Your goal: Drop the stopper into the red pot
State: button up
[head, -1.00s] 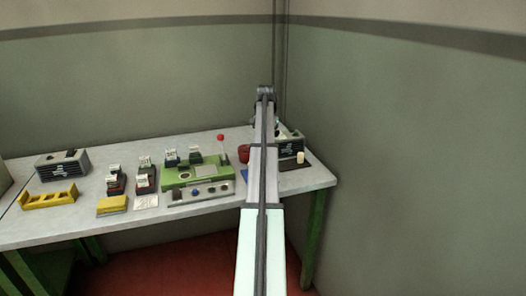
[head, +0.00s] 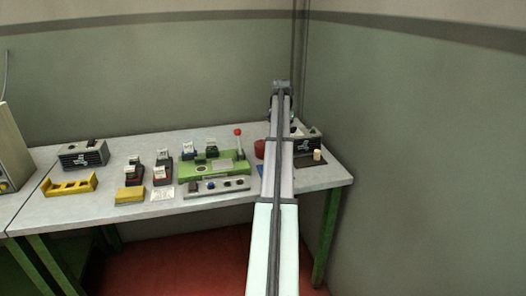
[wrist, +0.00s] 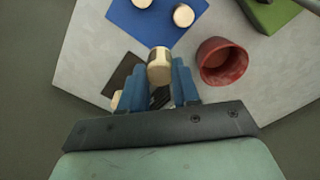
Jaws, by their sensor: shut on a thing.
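My gripper (wrist: 160,80) has blue fingers and is shut on a pale cork stopper (wrist: 160,66) in the wrist view. The red pot (wrist: 222,62) lies just right of the held stopper in that view, with its open mouth showing and its inside dark red. The stopper is beside the pot's opening, not over it in the picture; its height cannot be told. In the head view the red pot (head: 259,149) shows just left of my arm, which hides the gripper and the held stopper.
A blue mat (wrist: 150,32) bears two more stoppers. Another stopper (wrist: 117,100) is by the dark mat (wrist: 122,72), also seen in the head view (head: 311,164). A green device (head: 215,168) with a red-knobbed lever stands left of the pot. A dark box (head: 305,143) stands behind right.

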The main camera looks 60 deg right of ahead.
jog(key=w+d, duration=0.7)
jog(key=w, duration=0.4)
jog(key=shift+w+d+f, duration=0.1)
jog(key=shift+f, duration=2.6)
jog(key=o, duration=1.1)
jog(key=shift+r, duration=0.1)
notch_tip(320, 180, up, 14)
jog(key=shift+f, duration=0.15)
